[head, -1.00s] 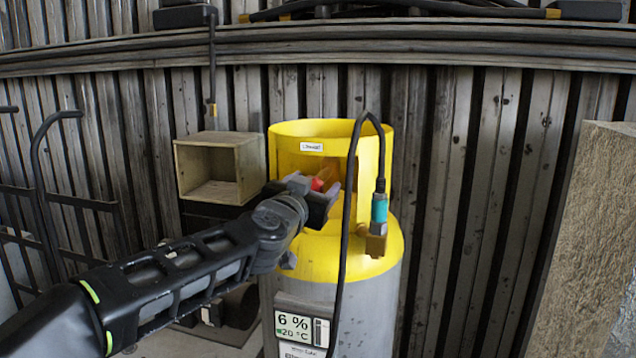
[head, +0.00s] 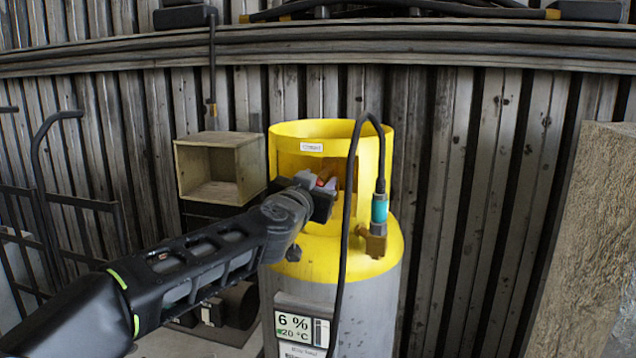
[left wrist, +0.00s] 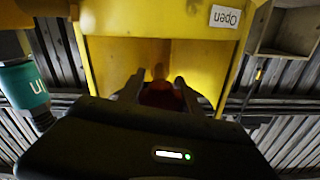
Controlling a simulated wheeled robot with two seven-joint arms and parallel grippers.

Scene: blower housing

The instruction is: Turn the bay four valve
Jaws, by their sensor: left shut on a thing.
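A grey gas cylinder (head: 345,300) with a yellow collar (head: 290,165) stands in the middle of the head view. A red valve handle (head: 325,183) shows inside the collar's opening, mostly hidden by my left gripper. In the left wrist view the dark red valve handle (left wrist: 160,95) sits between the two fingers. My left gripper (head: 325,190) reaches into the collar opening from the left and is shut on the handle; it also shows in the left wrist view (left wrist: 158,92). A label reading "Open" (left wrist: 225,16) is on the collar. My right gripper is not in view.
A black hose (head: 347,230) loops down in front of the cylinder from a teal connector (head: 379,208) on a brass fitting (head: 374,240). A display (head: 301,327) reads 6 % and 20 °C. A wooden box (head: 220,168) stands left behind; a rough block (head: 585,240) stands right.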

